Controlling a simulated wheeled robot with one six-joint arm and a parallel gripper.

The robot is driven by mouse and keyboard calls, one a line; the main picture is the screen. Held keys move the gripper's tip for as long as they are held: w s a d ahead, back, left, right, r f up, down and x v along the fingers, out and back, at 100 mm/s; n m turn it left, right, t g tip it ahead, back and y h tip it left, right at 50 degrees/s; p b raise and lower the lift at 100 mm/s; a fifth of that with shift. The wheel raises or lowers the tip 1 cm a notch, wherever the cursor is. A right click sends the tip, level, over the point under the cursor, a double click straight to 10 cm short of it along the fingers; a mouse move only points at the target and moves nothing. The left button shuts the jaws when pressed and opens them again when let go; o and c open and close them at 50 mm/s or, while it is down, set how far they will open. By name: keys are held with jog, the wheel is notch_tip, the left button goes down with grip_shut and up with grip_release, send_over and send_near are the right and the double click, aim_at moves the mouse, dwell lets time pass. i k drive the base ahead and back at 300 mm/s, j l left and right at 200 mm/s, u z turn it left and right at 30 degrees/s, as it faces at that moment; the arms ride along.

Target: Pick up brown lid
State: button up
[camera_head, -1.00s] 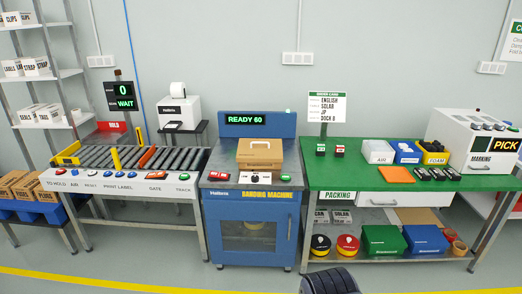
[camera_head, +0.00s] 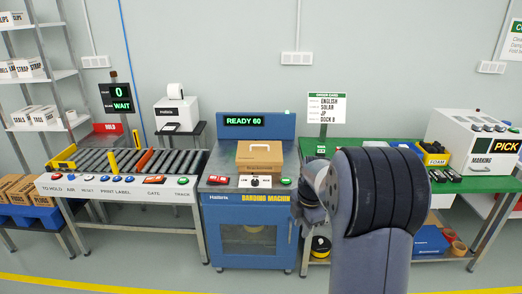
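A tan-brown cardboard box (camera_head: 260,156) sits on top of the blue banding machine (camera_head: 222,222), under the READY 60 display. Its top looks closed, but I cannot tell whether that top is a separate lid. A flat orange-brown piece on the green packing table (camera_head: 465,185) shows only in the earlier frame; my arm now covers that spot. My arm rises in front of the table, with its end part (camera_head: 312,205) near the table's left edge. I cannot make out the fingers or anything held.
A roller conveyor (camera_head: 110,162) with a button panel stands left of the machine. A yellow FOAM bin (camera_head: 432,155) and the white marking machine (camera_head: 472,140) stand at the table's right. My arm hides much of the table. Floor in front of the banding machine is clear.

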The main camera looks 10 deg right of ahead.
aim_at(249, 152)
jog(key=i+j+z, duration=0.45)
jog(key=i+j, duration=0.4)
jog(key=i, duration=0.4)
jog(key=i+j+z, duration=0.4)
jog(key=i+j, duration=0.75)
jog(key=j, duration=0.1)
